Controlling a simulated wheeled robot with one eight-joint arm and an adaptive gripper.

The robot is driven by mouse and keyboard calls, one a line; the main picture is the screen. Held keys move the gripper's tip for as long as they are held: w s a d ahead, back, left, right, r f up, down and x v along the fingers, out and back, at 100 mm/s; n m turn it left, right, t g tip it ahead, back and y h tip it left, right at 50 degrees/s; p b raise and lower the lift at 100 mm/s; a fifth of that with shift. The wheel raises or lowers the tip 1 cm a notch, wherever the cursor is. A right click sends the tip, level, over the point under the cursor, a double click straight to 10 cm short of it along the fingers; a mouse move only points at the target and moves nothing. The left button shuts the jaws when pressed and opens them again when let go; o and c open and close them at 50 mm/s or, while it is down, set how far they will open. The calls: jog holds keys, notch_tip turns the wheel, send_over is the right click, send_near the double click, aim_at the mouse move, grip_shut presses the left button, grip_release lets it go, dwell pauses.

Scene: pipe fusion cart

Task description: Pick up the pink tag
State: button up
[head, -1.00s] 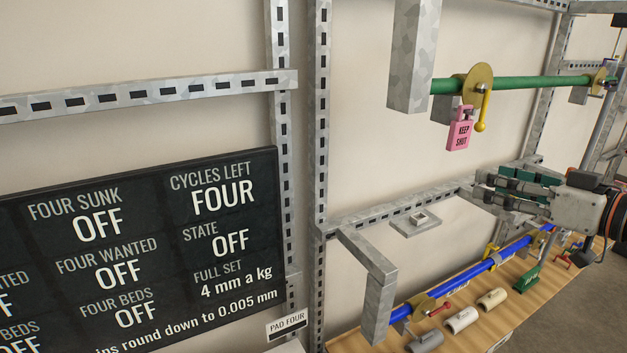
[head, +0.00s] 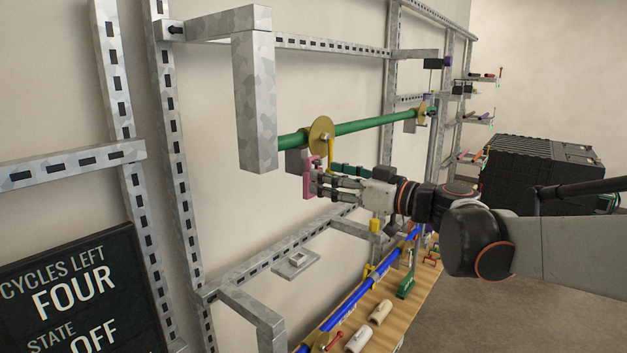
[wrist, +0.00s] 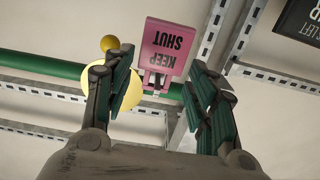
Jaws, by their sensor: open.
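The pink tag (head: 307,182) hangs below the yellow disc (head: 321,135) on the green pipe (head: 362,124). In the wrist view the tag (wrist: 168,47) reads "KEEP SHUT" upside down and lies between and just beyond my two fingertips. My gripper (head: 324,187) is at the tag in the head view and covers part of it. In the wrist view my gripper (wrist: 158,90) is open, with a finger on each side. I cannot tell whether a finger touches the tag.
A yellow lever ball (wrist: 109,43) is close to the left finger. A grey bracket (head: 255,90) stands left of the tag. Below are a blue pipe (head: 352,299) and a wooden bench (head: 392,312) with several fittings. A dark sign (head: 75,295) is at lower left.

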jog(key=p+x, duration=0.1)
jog(key=x, duration=0.4)
jog(key=shift+r, duration=0.15)
jog(key=c, duration=0.4)
jog(key=shift+c, duration=0.2)
jog(key=shift+r, duration=0.15)
